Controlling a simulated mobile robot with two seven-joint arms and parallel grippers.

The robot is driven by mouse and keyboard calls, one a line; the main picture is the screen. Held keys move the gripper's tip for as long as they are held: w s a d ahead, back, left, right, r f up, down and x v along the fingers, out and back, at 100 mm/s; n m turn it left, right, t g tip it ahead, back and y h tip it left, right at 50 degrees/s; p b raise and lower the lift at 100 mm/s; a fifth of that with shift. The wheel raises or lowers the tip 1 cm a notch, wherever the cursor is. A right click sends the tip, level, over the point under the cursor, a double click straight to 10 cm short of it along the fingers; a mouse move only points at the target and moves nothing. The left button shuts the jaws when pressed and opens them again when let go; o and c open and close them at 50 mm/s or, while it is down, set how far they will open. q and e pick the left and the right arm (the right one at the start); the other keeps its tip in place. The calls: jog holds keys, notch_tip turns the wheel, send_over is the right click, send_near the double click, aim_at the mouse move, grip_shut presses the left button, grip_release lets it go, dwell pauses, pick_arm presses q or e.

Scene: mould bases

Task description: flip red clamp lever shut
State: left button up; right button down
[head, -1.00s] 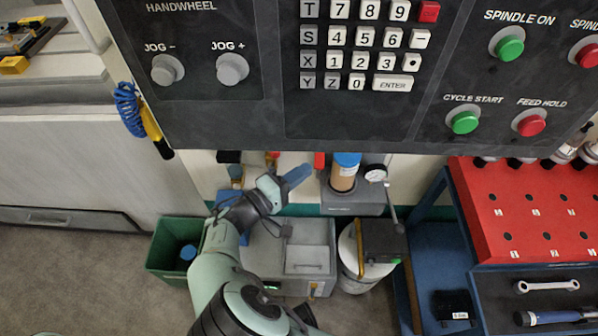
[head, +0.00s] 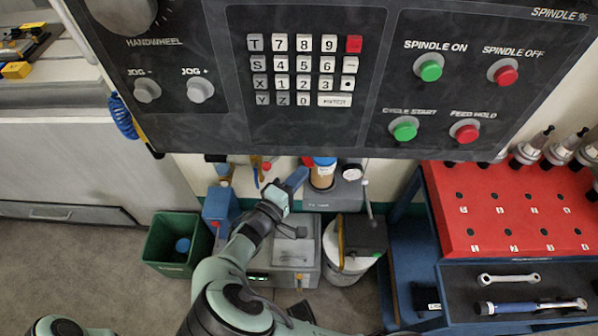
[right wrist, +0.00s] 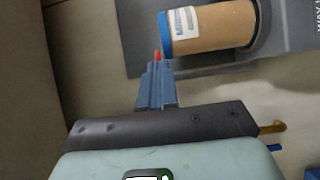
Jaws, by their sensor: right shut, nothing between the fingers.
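A small red piece (head: 307,161), apparently the clamp lever, shows beside the blue-lidded brown jar (head: 322,176) under the control panel. Most of it is hidden. My right gripper (head: 297,178) reaches up to the left of the jar, its blue fingers shut and empty. In the right wrist view the shut fingers (right wrist: 155,82) point at a red tip (right wrist: 157,55) just beyond them; I cannot tell whether they touch. The jar lies close to the right of that tip (right wrist: 215,27). My left gripper is not in view.
The dark control panel (head: 215,105) overhangs the work area. A dial gauge (head: 351,172) stands right of the jar. A grey box (head: 295,252) and a green bin (head: 160,247) are below. A red tool rack (head: 480,195) stands at the right.

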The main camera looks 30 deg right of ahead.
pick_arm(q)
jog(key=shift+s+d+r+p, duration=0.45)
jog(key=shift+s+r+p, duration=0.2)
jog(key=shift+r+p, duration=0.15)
pick_arm(e)
jog(key=shift+s+d, duration=0.35)
jog(key=shift+d, duration=0.5)
jog(key=shift+s+d, duration=0.3)
jog(key=shift+d, duration=0.5)
